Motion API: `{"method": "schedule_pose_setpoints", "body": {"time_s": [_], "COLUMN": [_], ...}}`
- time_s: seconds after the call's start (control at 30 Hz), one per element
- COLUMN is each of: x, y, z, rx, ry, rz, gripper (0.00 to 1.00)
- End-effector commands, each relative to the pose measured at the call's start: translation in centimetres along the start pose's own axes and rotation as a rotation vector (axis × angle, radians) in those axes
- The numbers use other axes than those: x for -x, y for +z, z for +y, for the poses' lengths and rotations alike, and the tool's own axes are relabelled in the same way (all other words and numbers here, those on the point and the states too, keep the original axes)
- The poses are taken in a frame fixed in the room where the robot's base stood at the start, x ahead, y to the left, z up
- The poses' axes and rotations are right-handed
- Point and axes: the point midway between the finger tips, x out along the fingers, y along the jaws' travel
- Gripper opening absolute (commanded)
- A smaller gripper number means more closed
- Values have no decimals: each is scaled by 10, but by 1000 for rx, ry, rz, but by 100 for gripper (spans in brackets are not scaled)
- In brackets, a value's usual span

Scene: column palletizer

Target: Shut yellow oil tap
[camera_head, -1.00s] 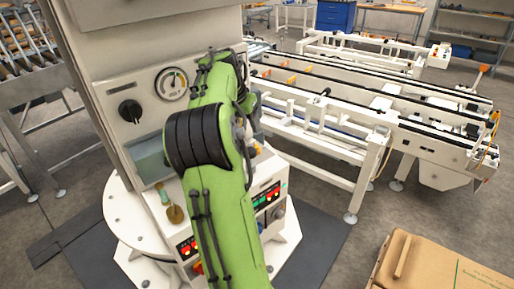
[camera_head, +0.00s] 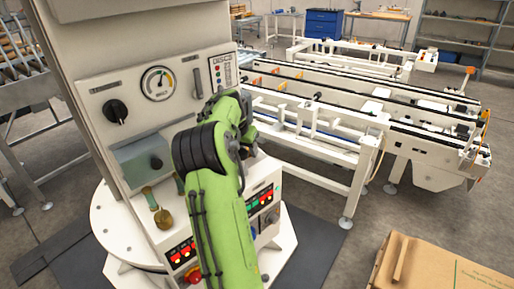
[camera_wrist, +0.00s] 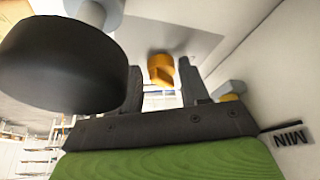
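In the wrist view a yellow tap handle (camera_wrist: 161,69) shows between the two dark fingers of my gripper (camera_wrist: 162,88), close to a pale panel. The fingers stand apart, and I see no contact with the handle. In the head view my green arm reaches to the white machine's front panel (camera_head: 95,92) and hides my gripper. A brass-yellow fitting (camera_head: 163,219) sits low on that machine, left of my arm; I cannot tell if it is the same tap.
A large black rounded part (camera_wrist: 60,65) is very near the wrist camera on the left. A label reading MIN (camera_wrist: 290,138) is at the right. The panel carries a dial gauge (camera_head: 158,82) and black knob (camera_head: 115,111). A conveyor (camera_head: 330,125) and cardboard box (camera_head: 440,268) stand to the right.

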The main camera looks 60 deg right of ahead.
Motion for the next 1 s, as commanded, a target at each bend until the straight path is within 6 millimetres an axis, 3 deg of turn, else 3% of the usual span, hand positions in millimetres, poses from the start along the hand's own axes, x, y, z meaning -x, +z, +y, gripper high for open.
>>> {"method": "schedule_pose_setpoints", "body": {"time_s": [0.03, 0.27, 0.57, 1.0], "x": [0, 0, 1, 2], "y": [0, 0, 0, -2], "z": [0, 0, 2, 5], "rx": [0, -1, 44, 318], "ry": [0, 1, -17, -131], "rz": [0, 0, -2, -1], "gripper": [37, 4, 4, 4]}}
